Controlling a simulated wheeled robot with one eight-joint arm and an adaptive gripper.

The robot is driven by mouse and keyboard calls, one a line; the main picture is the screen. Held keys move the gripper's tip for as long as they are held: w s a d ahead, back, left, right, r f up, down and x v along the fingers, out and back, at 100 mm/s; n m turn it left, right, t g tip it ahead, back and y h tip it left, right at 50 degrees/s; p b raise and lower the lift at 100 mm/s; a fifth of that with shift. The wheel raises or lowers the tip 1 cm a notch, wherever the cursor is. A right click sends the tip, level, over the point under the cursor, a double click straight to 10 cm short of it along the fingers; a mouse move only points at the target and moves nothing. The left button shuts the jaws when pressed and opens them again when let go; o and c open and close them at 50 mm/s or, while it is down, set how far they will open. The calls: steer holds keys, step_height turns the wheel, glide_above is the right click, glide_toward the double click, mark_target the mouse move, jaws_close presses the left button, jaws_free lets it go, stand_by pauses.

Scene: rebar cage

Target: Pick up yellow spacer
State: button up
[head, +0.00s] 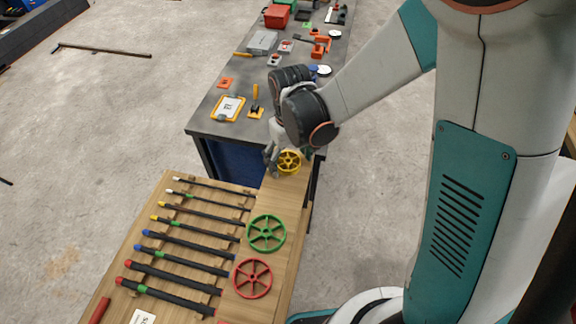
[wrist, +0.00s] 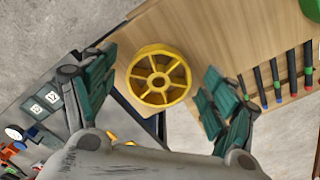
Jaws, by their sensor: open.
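The yellow spacer (head: 289,161) is a spoked wheel lying flat at the far end of the wooden board. In the wrist view the yellow spacer (wrist: 158,77) sits between my two spread fingers, apart from both. My gripper (head: 272,160) is above and beside the spacer at the board's end. In the wrist view my gripper (wrist: 155,90) is open and empty, with one green-padded finger on each side of the spacer. Part of the spacer's far side is hidden by my wrist in the head view.
A green spacer (head: 266,233) and a red spacer (head: 252,278) lie nearer on the wooden board (head: 283,200). Several dark bars with coloured ends (head: 185,250) lie left of them. A grey table (head: 205,118) with tools stands beyond.

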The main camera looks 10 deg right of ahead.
steer(key=shift+f, duration=0.2)
steer(key=c, duration=1)
steer(key=shift+o, duration=0.2)
